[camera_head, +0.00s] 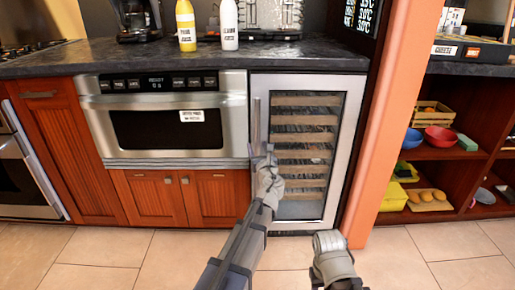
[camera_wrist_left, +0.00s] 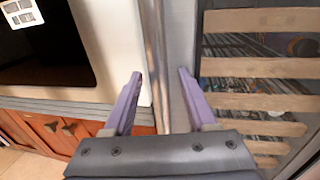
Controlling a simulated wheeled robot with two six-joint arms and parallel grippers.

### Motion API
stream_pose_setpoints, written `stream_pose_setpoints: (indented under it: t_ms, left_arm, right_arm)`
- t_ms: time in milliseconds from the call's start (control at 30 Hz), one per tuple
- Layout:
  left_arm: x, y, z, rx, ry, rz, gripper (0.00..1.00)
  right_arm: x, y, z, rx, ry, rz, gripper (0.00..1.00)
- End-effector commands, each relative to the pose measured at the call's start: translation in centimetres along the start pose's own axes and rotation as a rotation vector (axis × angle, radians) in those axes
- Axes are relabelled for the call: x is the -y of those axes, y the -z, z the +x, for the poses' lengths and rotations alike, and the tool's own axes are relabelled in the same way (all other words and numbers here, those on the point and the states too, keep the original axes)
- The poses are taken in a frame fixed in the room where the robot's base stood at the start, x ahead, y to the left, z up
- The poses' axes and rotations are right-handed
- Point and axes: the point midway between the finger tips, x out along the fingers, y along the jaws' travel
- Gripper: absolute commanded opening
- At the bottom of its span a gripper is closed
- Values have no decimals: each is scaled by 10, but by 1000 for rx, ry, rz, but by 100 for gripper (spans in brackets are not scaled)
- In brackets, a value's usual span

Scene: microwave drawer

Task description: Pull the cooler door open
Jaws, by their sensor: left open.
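The cooler (camera_head: 346,130) has a glass door in a silver frame, and it is shut under the counter. Its vertical metal handle (camera_head: 257,118) runs along the left side of the door. My left gripper (camera_head: 264,152) is open at the lower part of the handle. In the left wrist view the handle (camera_wrist_left: 157,50) runs between the two spread purple fingers (camera_wrist_left: 159,74), with a gap on each side. I cannot tell whether the fingers reach fully around it. Wooden shelf fronts (camera_wrist_left: 265,67) show behind the glass. My right gripper's fingers are not visible.
A microwave drawer (camera_head: 165,120) is left of the cooler, above wooden cabinets (camera_head: 155,198). An orange post (camera_head: 385,120) stands right of the cooler, before open shelves with bowls. Bottles (camera_head: 186,25) stand on the counter. The tiled floor (camera_head: 400,262) in front looks clear.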

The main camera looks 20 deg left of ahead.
Motion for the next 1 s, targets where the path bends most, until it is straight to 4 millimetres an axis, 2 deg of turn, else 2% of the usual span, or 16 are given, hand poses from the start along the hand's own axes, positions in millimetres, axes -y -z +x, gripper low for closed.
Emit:
stream_pose_setpoints:
  t_ms: [267,767,1000]
  left_arm:
    - [0,0,2,0,0,0,56]
    - [0,0,2,0,0,0,0]
    - [0,0,2,0,0,0,0]
  right_arm:
    - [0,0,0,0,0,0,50]
    - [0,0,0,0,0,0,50]
    - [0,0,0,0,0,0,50]
